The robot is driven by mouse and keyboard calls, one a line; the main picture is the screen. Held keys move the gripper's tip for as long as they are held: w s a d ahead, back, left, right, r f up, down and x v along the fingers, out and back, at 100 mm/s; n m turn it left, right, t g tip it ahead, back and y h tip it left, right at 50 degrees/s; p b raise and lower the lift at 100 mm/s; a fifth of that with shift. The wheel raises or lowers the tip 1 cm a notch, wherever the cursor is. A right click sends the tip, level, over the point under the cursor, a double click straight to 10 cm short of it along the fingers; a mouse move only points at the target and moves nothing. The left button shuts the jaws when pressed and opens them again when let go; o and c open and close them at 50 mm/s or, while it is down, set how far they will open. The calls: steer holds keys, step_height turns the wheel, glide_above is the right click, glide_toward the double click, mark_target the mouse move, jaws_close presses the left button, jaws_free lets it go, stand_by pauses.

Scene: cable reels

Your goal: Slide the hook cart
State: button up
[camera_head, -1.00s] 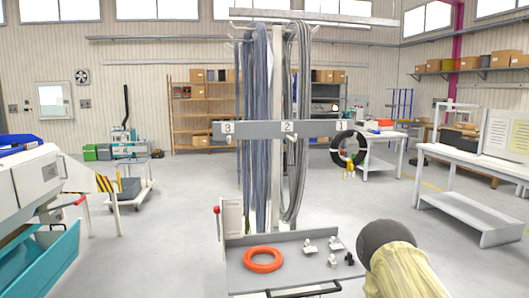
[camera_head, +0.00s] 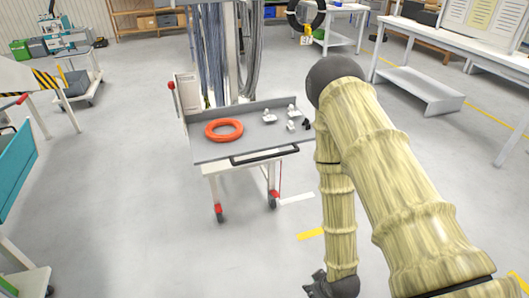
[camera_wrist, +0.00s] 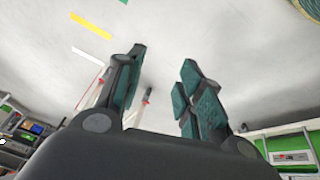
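The hook cart (camera_head: 218,150) stands ahead of me, slightly left of the arm, with a grey tray and a black push handle (camera_head: 265,154) on its near edge. Cables (camera_head: 212,60) hang above it; its upper part is cut off by the frame. Its near legs end in castors (camera_head: 220,213) with red parts. An orange ring (camera_head: 224,130) and several small white fittings (camera_head: 270,117) lie on the tray. My gripper (camera_head: 328,288) hangs low at the bottom edge, apart from the cart. In the wrist view my gripper (camera_wrist: 163,72) has its fingers apart with nothing between them.
A white workbench (camera_head: 430,45) with a lower shelf stands at the right. A machine with a teal panel (camera_head: 18,165) is at the left, and a small trolley (camera_head: 75,85) is behind it. Yellow (camera_head: 310,234) and white floor marks lie near the cart. Floor left of the cart is clear.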

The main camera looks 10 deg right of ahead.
steer(key=w+r+n+t+y+b, duration=0.1)
steer(key=w+r+n+t, duration=0.15)
steer(key=w, duration=0.45)
steer(key=w+r+n+t, duration=0.2)
steer(key=w+n, duration=0.1)
steer(key=w, duration=0.5)
steer(key=n+t+y+b, duration=0.35)
steer(key=n+y, duration=0.35)
steer(key=n, duration=0.6)
glide_toward(267, 157)
steer(key=shift+t, duration=0.3)
steer(key=x, duration=0.3)
steer(key=p+x, duration=0.1)
steer(key=x, duration=0.3)
steer(key=f+p+x, duration=0.1)
steer(key=x, duration=0.2)
steer(key=shift+w, duration=0.35)
jaws_close()
